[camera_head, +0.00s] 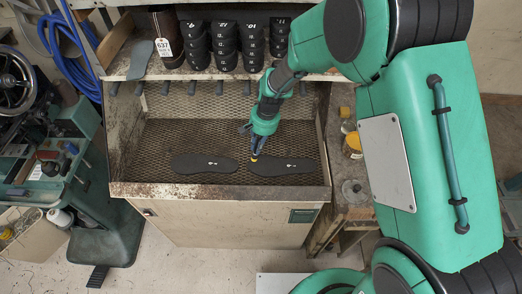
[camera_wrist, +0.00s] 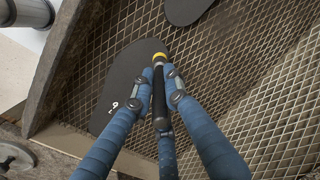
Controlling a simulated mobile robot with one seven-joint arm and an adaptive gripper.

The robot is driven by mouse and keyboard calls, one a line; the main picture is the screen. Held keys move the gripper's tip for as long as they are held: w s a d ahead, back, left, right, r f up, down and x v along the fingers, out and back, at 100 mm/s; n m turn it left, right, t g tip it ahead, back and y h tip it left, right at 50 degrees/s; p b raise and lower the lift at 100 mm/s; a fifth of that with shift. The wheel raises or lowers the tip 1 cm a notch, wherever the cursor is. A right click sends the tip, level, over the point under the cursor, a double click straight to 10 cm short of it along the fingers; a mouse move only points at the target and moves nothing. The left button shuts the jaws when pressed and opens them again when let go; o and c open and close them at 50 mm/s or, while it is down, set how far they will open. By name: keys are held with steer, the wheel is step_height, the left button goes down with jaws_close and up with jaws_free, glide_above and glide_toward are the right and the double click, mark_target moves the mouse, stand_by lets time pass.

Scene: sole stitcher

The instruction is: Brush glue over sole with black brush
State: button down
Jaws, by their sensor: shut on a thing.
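Two dark flat soles lie on the mesh floor of the metal booth (camera_head: 224,103): a left sole (camera_head: 204,164) and a right sole (camera_head: 290,167). My gripper (camera_head: 256,146) is shut on the black brush (camera_wrist: 159,98), which points down with a yellow end (camera_wrist: 159,58). In the head view the yellow end is at the left end of the right sole. In the wrist view it is over the edge of the nearer sole (camera_wrist: 122,88), and the other sole (camera_wrist: 187,8) is at the top. I cannot tell whether the brush touches the sole. My fingers hide part of the brush.
Stacked black numbered pieces (camera_head: 224,45) and a brown container tagged 637 (camera_head: 166,38) stand on the shelf above the booth. Yellow-marked jars (camera_head: 353,145) stand on the side bench to the right. A green machine (camera_head: 60,150) is at the left. The booth's walls enclose the mesh.

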steer(key=shift+w+a, duration=0.4)
steer(key=shift+w, duration=0.25)
step_height(320, 180, up, 7)
steer(key=p, duration=0.5)
steer(key=shift+f, duration=0.2)
steer(key=shift+f, duration=0.1)
stand_by(0.3)
